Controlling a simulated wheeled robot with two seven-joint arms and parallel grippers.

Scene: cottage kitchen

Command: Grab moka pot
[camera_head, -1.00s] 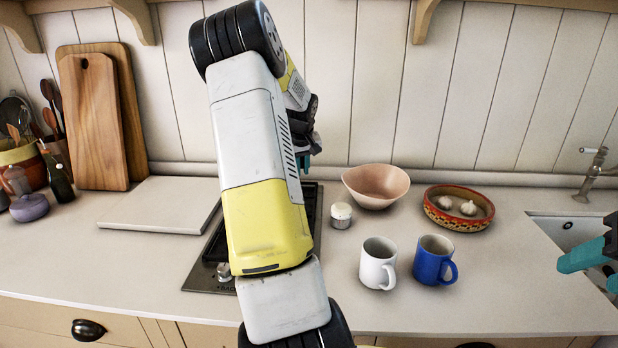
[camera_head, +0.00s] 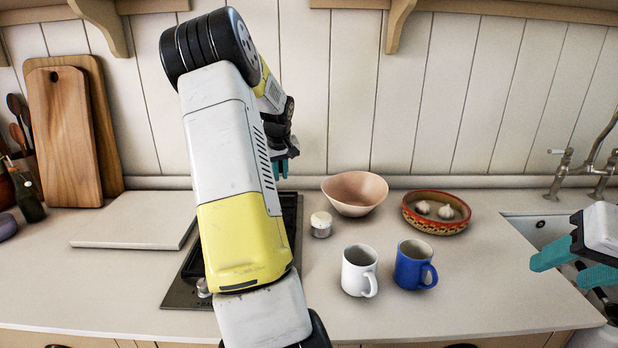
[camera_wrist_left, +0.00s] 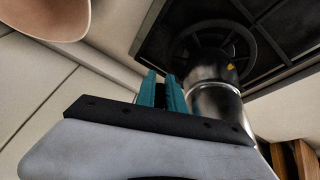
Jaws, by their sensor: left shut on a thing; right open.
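The moka pot (camera_wrist_left: 213,97) shows in the left wrist view as a shiny metal body, over the dark stove top. In the head view my left arm hides it. My left gripper (camera_wrist_left: 163,90) has its two teal fingers shut on a dark part beside the metal body, probably the pot's handle. In the head view this gripper (camera_head: 282,167) is partly hidden behind my arm, above the back of the stove. My right gripper (camera_head: 570,268) is open and empty at the right edge, near the sink.
The stove (camera_head: 184,290) lies under my left arm. To its right are a small lidded jar (camera_head: 321,225), a pink bowl (camera_head: 355,192), a patterned dish (camera_head: 436,227) with garlic, a white mug (camera_head: 357,272) and a blue mug (camera_head: 411,267). A pale board (camera_head: 135,228) lies left.

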